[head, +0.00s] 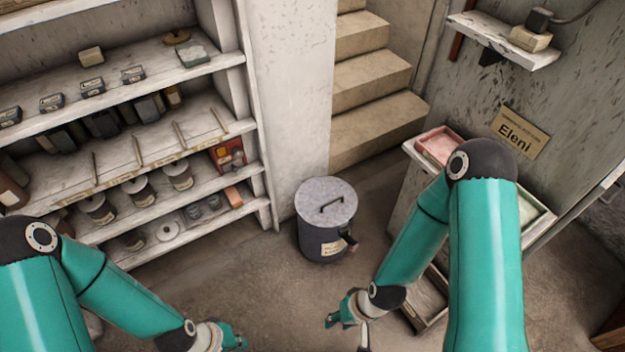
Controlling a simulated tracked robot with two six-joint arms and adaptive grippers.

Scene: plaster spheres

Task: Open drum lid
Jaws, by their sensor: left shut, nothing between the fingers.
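A small dark drum (315,238) stands upright on the floor in the middle of the head view, with a pale label on its front and a dark fitting at its right side. Its round grey lid (310,203) sits flat on top and has a bar handle (331,203). My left gripper (240,341) is low at the bottom edge, left of and nearer than the drum, shut and empty. My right gripper (345,325) is also nearer than the drum, just below it in the picture and apart from it. Its fingers are too small and angled to tell their opening.
Shelves (190,222) with jars, boxes and tins stand at the left. Stone steps (372,80) rise behind the drum. A bench with a pink tray (437,146) stands at the right, partly behind my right arm. The floor (270,290) before the drum is clear.

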